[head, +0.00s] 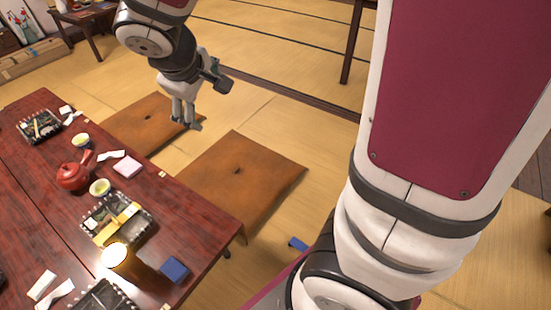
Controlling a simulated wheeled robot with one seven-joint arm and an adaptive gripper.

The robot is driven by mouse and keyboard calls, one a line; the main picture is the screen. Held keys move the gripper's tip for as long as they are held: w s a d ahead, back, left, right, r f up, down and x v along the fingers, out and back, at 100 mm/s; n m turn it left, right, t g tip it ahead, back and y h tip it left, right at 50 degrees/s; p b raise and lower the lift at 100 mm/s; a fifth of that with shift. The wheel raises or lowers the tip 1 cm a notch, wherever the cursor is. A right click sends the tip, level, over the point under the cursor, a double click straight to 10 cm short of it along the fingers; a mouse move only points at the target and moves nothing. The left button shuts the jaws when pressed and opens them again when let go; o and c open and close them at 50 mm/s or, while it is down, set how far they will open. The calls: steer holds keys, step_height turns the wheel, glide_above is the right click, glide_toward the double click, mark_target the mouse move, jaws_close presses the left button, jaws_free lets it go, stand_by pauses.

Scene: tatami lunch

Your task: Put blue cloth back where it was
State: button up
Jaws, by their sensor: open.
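A folded dark blue cloth (174,270) lies on the red-brown table (205,228) near its right edge, at the bottom of the head view. A small blue item (298,244) lies on the tatami beyond the table edge; it is too small to tell what it is. My gripper (187,122) points down in the upper left, in front of a brown cushion as seen from here. It is open, with nothing seen between its fingers. It is well apart from both blue things.
Lunch boxes (118,218), a red teapot (73,176), green tea cups (99,187), a glowing amber glass (119,259) and a folded pink cloth (127,168) stand or lie on the table. Brown floor cushions (240,175) lie beside it. Open tatami (300,115) stretches behind.

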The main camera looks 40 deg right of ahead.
steer(key=s+d+r+m+g+y, duration=0.1)
steer(key=s+r+m, duration=0.1)
steer(key=s, duration=0.7)
steer(key=s+d+r+m+g, duration=0.2)
steer(key=s, duration=0.7)
steer(key=s+a+y, duration=0.1)
steer(key=s+a, duration=0.1)
steer(key=s, duration=0.4)
steer(key=s+a+m+g+y, duration=0.1)
steer(key=s+a+y, duration=0.1)
steer(key=s, duration=0.4)
steer(key=shift+s+a+m, duration=0.25)
steer(key=shift+a+m, duration=0.05)
steer(key=shift+a, duration=0.5)
steer(key=shift+r, duration=0.1)
step_height(320, 180, up, 23)
steer(key=t+p, duration=0.3)
steer(key=p, duration=1.8)
steer(key=shift+f, duration=0.2)
